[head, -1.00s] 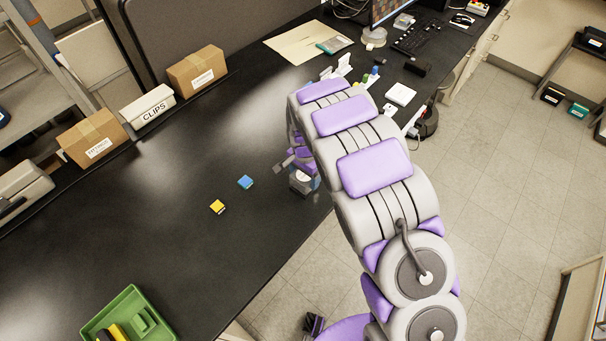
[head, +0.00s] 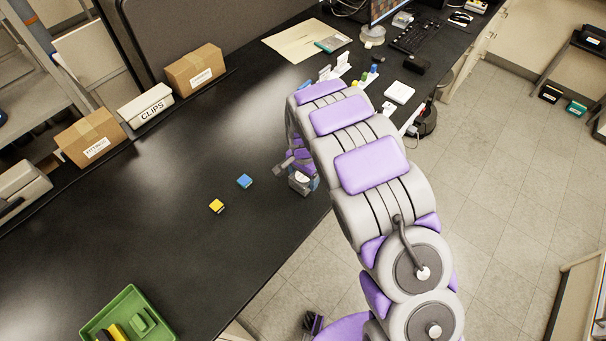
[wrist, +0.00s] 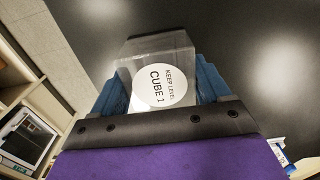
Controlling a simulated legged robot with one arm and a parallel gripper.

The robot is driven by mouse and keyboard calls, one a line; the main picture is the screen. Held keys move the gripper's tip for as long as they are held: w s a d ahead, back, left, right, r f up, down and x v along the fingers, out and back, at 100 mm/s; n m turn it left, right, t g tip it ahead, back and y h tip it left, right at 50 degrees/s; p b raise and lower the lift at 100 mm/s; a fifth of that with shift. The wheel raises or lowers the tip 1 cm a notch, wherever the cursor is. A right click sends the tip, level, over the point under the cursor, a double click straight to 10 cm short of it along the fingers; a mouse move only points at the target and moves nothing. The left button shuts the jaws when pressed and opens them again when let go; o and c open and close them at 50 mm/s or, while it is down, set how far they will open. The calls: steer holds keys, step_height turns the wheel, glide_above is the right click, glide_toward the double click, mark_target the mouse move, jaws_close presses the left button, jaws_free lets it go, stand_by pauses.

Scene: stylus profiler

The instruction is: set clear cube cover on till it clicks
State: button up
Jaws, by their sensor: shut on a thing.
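In the wrist view my gripper (wrist: 161,95) is shut on the clear cube cover (wrist: 140,52), a see-through box with a round white label reading "KEEP LEVEL CUBE 1". Blue finger pads press on both its sides. In the head view my gripper (head: 298,170) is small and partly hidden by my arm, low by the bench's right edge. The cover shows there as a small pale box (head: 301,184) with a white disc on top. I cannot tell whether it touches the bench or anything beneath it.
A blue block (head: 244,181) and a yellow block (head: 216,206) lie on the black bench (head: 150,240) left of my gripper. A green tray (head: 112,310) stands at the near left. Boxes, one marked CLIPS (head: 146,105), line the back. A white square item (head: 399,92) lies beyond my arm.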

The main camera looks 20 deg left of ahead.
steer(key=shift+f, duration=0.15)
stand_by(0.7)
steer(key=o, duration=1.5)
steer(key=shift+r+p, duration=0.65)
steer(key=shift+r, duration=2.85)
step_height(320, 180, up, 17)
steer(key=shift+w+r, duration=0.1)
